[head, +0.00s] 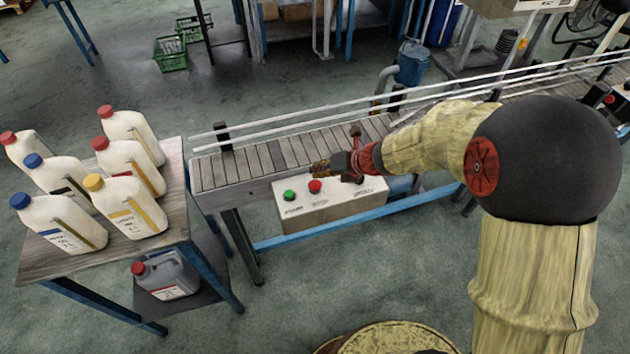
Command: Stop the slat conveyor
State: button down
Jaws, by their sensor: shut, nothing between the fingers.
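The slat conveyor (245,163) runs from the middle left to the upper right, with its grey slats bare at the near end. A light control box (335,208) is mounted on its near side. The box carries a green button (289,195) on the left and a red button (315,186) to its right. My gripper (322,167) is shut and empty. In the picture it lies just above and right of the red button, over the conveyor's near edge. I cannot tell its height or whether it touches anything. My arm hides part of the conveyor further right.
A table (60,267) at the left holds several white jugs (133,205) with red, blue and yellow caps. A grey jug (165,275) stands on its lower shelf. Guard rails (270,129) run along the conveyor. Green crates (171,53) stand behind. The floor in front is clear.

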aim_at(317, 183)
jog(key=shift+r+p, duration=1.4)
jog(key=shift+r, duration=0.35)
